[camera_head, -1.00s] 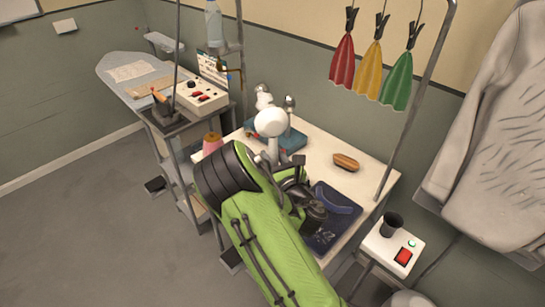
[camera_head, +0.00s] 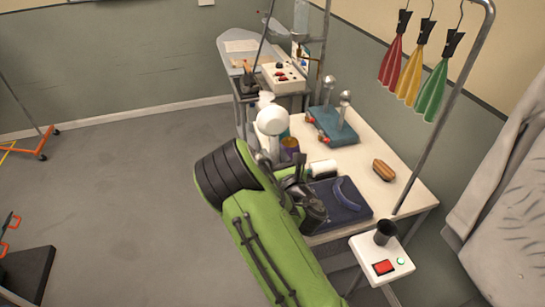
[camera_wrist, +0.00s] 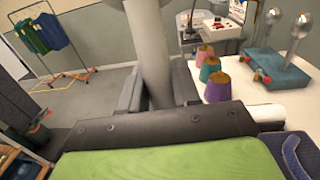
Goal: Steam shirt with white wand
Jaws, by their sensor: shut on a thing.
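The white wand (camera_head: 271,122) stands upright from my gripper (camera_head: 274,160), its round head uppermost. In the wrist view its pale handle (camera_wrist: 148,40) passes between the dark jaws of my gripper (camera_wrist: 157,88), which are shut on it. The pale grey shirt (camera_head: 505,190), with dark crease marks on it, hangs at the right edge of the head view, partly cut off. The wand is well to the left of the shirt and apart from it. The shirt is not in the wrist view.
A small stand with a red switch (camera_head: 383,267) and a metal rail post stand before the shirt. Open floor (camera_head: 120,190) lies left.

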